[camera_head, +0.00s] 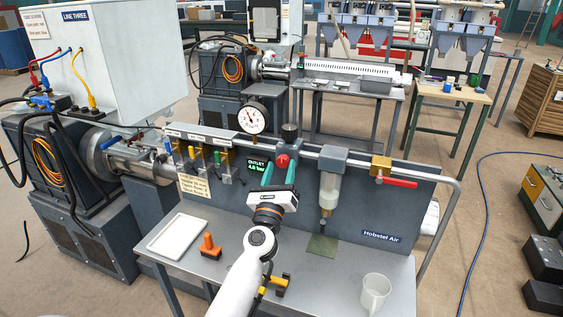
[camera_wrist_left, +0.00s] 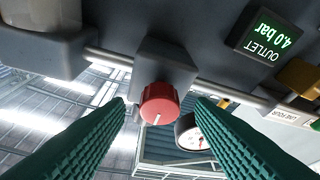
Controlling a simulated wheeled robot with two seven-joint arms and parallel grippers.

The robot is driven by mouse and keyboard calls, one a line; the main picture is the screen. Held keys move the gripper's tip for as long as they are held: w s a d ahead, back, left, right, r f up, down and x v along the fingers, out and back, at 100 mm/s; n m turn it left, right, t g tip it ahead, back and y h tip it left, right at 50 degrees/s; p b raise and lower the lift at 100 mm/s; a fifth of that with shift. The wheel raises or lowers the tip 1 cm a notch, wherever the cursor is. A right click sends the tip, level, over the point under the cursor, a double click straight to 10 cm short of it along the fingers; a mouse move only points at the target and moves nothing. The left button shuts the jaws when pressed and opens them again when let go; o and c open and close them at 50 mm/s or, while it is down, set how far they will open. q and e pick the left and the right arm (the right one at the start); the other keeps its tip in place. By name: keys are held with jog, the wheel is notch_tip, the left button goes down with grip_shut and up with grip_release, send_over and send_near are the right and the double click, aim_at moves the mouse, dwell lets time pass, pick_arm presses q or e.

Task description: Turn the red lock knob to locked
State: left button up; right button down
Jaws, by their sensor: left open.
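The red lock knob (camera_head: 283,161) sits on a grey regulator block on the air panel, below a small dark dome. In the left wrist view the red knob (camera_wrist_left: 159,103) faces me with a white line mark on it. My left gripper (camera_head: 281,168) is open, its two green fingers reaching up toward the knob. In the left wrist view the fingers (camera_wrist_left: 160,110) stand on either side of the knob, with visible gaps. Contact does not show. My right gripper is not in view.
A round gauge (camera_head: 253,118) and an outlet display reading 4.0 bar (camera_head: 258,168) are left of the knob. A filter bowl (camera_head: 329,190) and red-handled valve (camera_head: 399,182) are right. A white tray (camera_head: 178,236), orange part (camera_head: 208,246) and mug (camera_head: 374,293) stand on the bench.

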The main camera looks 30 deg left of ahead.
pick_arm(q)
jog(key=shift+x, duration=0.95)
jog(key=c, duration=1)
jog(key=shift+o, duration=0.2)
